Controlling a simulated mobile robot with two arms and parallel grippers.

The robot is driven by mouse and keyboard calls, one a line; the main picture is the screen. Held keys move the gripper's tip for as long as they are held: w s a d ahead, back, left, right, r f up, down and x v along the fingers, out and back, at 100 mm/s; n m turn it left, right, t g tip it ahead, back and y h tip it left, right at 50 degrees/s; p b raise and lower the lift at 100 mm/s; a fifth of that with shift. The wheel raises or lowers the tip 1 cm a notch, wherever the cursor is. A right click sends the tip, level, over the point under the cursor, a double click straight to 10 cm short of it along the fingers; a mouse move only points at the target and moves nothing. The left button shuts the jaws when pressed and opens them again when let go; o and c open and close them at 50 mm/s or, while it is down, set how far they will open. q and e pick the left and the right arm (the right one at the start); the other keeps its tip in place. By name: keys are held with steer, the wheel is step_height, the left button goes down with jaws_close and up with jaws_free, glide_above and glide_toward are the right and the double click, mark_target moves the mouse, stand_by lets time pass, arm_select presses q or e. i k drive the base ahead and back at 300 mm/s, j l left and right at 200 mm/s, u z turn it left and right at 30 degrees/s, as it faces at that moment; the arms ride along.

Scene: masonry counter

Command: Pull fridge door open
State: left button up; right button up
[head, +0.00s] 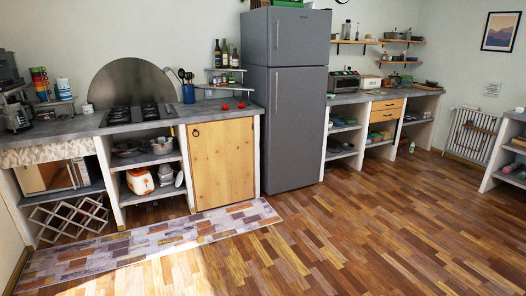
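The grey fridge (292,135) stands against the back wall between two stretches of masonry counter. It has a small upper door (300,38) and a tall lower door (299,130). Both doors look shut. A thin vertical handle shows near the left edge of each door. Neither of my grippers is in view, and nothing touches the fridge.
Wooden floor in front of the fridge is clear. A patterned rug (150,246) lies before the left counter. A wooden cabinet door (222,163) stands just left of the fridge. Open counter shelves (343,153) are close on its right. A radiator (472,134) is at far right.

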mark_target(297, 96)
steer(key=i+z, duration=0.1)
steer(key=i, duration=2.5)
